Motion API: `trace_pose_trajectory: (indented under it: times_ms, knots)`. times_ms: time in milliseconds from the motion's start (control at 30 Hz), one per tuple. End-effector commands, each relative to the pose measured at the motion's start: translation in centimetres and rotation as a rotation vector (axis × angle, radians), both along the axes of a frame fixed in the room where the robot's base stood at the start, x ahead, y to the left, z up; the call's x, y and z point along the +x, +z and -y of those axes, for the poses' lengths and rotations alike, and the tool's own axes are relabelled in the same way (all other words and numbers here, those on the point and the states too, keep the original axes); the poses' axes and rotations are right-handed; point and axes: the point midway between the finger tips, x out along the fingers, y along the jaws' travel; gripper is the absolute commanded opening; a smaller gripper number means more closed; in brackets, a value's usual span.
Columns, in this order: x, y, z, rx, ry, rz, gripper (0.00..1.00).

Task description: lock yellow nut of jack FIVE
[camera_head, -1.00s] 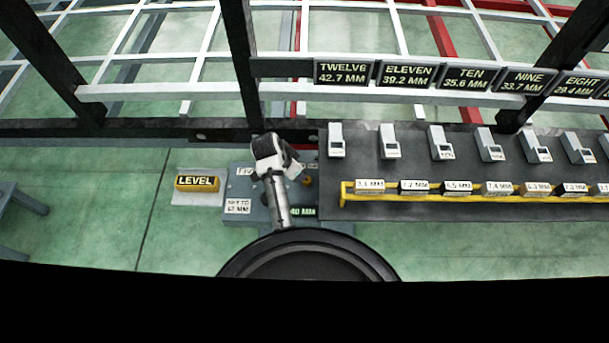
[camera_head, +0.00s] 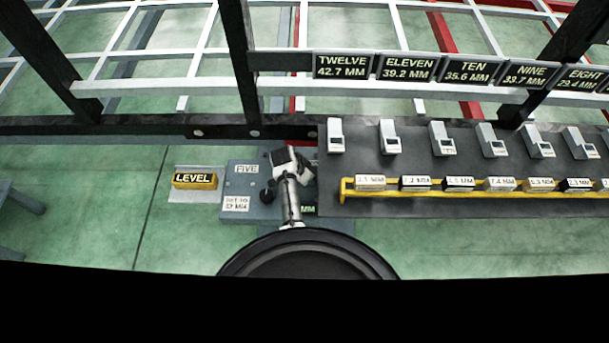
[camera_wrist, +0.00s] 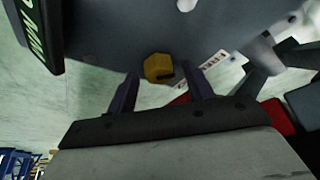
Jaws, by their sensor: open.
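The jack (camera_head: 236,188) with the FIVE label is a grey block below the dark chassis beam. My arm covers its right side in the head view, and the yellow nut does not show there. In the wrist view, the yellow nut (camera_wrist: 157,66) sits on a grey surface of the jack (camera_wrist: 110,40). My gripper (camera_wrist: 163,75) is open, with one dark finger on each side of the nut in the picture. I cannot tell whether the fingers reach around the nut or touch it. The nut has a dark slot or mark at its lower right.
A yellow LEVEL box (camera_head: 194,180) stands left of the jack. At right, a dark table (camera_head: 450,205) bears several grey devices and a yellow rail (camera_head: 345,190) with labelled blocks. Black beams (camera_head: 238,60) and signs (camera_head: 341,66) stand behind.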

Motion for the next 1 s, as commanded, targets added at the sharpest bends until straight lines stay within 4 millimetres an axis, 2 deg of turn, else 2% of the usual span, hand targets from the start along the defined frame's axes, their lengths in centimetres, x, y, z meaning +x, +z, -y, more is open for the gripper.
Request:
trace_pose_trajectory:
  times_ms: [133, 400, 500, 767, 1000]
  knots:
    - [0.01, 0.04, 0.0, 0.0, 0.0, 0.0, 0.52]
    - [0.01, 0.04, 0.0, 0.0, 0.0, 0.0, 0.16]
    - [0.0, 0.04, -0.01, 0.0, 0.0, 0.0, 0.07]
    - [0.06, 0.04, -0.04, -0.001, -0.031, 0.001, 0.07]
    - [0.16, -0.03, -0.17, -0.001, -0.159, 0.001, 0.07]
